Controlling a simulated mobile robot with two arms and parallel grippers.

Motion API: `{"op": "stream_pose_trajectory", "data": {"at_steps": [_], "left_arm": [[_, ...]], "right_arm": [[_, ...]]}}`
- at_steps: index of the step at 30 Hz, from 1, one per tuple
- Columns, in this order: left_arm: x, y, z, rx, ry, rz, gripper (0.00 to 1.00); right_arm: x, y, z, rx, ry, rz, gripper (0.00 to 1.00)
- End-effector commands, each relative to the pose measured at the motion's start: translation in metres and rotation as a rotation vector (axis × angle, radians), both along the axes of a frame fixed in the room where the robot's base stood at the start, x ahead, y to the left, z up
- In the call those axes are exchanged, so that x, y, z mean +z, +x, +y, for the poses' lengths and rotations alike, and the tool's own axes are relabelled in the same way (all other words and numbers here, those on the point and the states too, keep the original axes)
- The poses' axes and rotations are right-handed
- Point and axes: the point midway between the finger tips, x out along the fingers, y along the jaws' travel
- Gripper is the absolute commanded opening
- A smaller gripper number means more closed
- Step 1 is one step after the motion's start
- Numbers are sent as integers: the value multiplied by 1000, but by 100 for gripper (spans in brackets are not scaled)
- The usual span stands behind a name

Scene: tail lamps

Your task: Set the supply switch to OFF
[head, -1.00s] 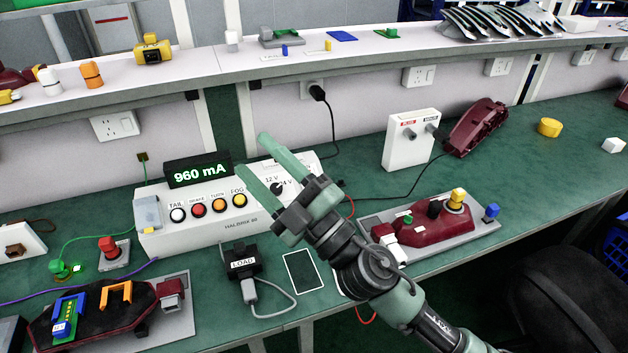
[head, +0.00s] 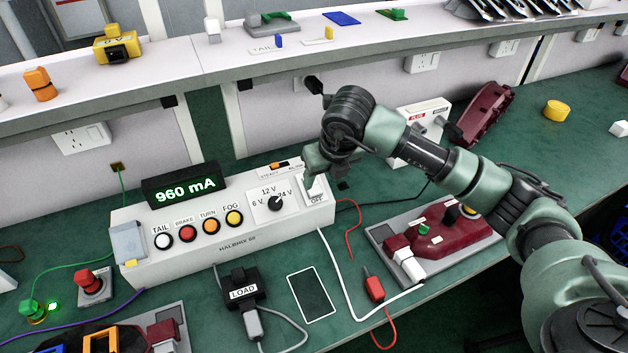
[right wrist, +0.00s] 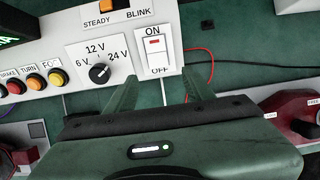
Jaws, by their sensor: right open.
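The supply switch (head: 313,187) is a white rocker at the right end of the white HALBRIK 60 box (head: 190,238), partly hidden by my right gripper in the head view. In the right wrist view the switch (right wrist: 155,45) shows a red mark near its ON end, with OFF at the near end; which side is pressed I cannot tell. My right gripper (right wrist: 158,88) is open and empty. Its two fingers point toward the OFF end, one on each side, apart from the rocker. In the head view this gripper (head: 322,160) is above the switch. My left gripper is not in view.
The green display (head: 186,187) reads 960 mA. A voltage knob (head: 275,204) sits left of the switch and a STEADY/BLINK slider (right wrist: 118,4) behind it. Red and white wires run right of the box. A maroon lamp (head: 437,236) on a grey plate lies further right.

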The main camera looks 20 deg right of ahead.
Motion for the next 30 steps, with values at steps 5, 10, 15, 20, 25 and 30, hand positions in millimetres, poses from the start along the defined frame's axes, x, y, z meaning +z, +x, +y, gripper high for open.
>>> {"op": "stream_pose_trajectory", "data": {"at_steps": [5, 10, 15, 20, 25, 30], "left_arm": [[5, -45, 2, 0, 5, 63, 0], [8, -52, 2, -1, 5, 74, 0], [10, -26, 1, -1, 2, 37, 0], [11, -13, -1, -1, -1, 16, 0], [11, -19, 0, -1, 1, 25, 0], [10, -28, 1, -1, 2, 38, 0]], "right_arm": [[-28, 10, 1, 1, 2, 6, 53], [-49, 19, 2, 2, 3, 3, 53], [-59, 24, 3, 5, 3, 1, 53], [-61, 24, 3, 5, 3, 0, 53], [-60, 24, 3, 5, 4, 0, 30], [-60, 24, 2, 5, 4, 0, 0]]}}
